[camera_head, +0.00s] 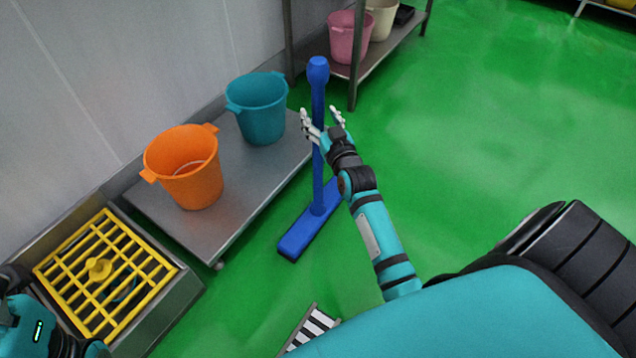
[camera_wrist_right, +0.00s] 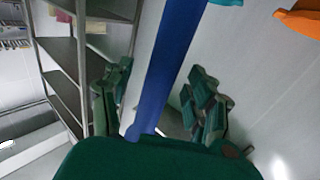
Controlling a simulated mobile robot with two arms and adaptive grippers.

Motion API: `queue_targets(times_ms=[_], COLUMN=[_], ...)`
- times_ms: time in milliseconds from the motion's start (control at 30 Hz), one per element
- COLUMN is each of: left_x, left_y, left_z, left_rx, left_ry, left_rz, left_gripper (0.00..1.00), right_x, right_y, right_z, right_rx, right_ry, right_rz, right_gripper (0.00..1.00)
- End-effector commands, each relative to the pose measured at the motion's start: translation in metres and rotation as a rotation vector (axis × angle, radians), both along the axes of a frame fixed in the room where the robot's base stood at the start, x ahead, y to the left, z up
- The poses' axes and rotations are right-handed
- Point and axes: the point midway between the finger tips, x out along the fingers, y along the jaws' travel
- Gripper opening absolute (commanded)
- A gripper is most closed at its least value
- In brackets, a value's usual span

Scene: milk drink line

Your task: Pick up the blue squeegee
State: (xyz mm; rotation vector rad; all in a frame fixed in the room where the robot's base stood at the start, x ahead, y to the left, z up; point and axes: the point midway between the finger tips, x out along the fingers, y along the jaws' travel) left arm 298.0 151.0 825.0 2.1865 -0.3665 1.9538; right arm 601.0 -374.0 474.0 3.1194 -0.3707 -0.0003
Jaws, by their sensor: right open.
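The blue squeegee (camera_head: 318,180) stands upright on the green floor, its wide head (camera_head: 309,219) at the bottom and a knob at the top of its handle. My right gripper (camera_head: 322,120) is open at the upper part of the handle. In the right wrist view the blue handle (camera_wrist_right: 171,62) runs between the two open fingers (camera_wrist_right: 158,105); I cannot tell whether they touch it. My left arm shows at the lower left edge of the head view, but its gripper fingers are not visible.
An orange bucket (camera_head: 184,168) and a teal bucket (camera_head: 257,106) stand on a low metal table (camera_head: 228,221) left of the squeegee. A metal rack (camera_head: 354,88) with a pink bucket (camera_head: 348,38) is behind. A yellow grate (camera_head: 104,276) is at lower left. Open green floor lies right.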

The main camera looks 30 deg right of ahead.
Motion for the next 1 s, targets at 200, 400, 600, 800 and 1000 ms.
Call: queue_targets(times_ms=[200, 400, 600, 800, 1000], left_x=[0.0009, 0.0009, 0.0009, 0.0009, 0.0009], left_y=[-0.0008, -0.0008, -0.0009, -0.001, -0.001], left_z=[0.0025, 0.0027, 0.0026, 0.0026, 0.0025], left_rx=[0.003, 0.003, 0.002, 0.002, 0.002], left_ry=[-0.018, -0.017, -0.016, -0.016, -0.016], left_rz=[0.001, 0.001, 0.001, 0.0, 0.0], left_gripper=[0.75, 0.75, 0.75, 0.75, 0.75], right_x=[0.0119, 0.0114, 0.0113, 0.0113, 0.0112], right_y=[-0.0028, -0.0025, -0.0024, -0.0024, -0.0024], right_z=[-0.0003, 0.0, -0.0001, -0.0002, -0.0003], right_rx=[0.0, 0.0, 0.0, 0.0, 0.0], right_ry=[0.001, 0.001, 0.001, 0.001, 0.001], right_rz=[0.0, 0.0, 0.0, 0.0, 0.0], right_gripper=[0.58, 0.52, 0.25, 0.0, 0.0])
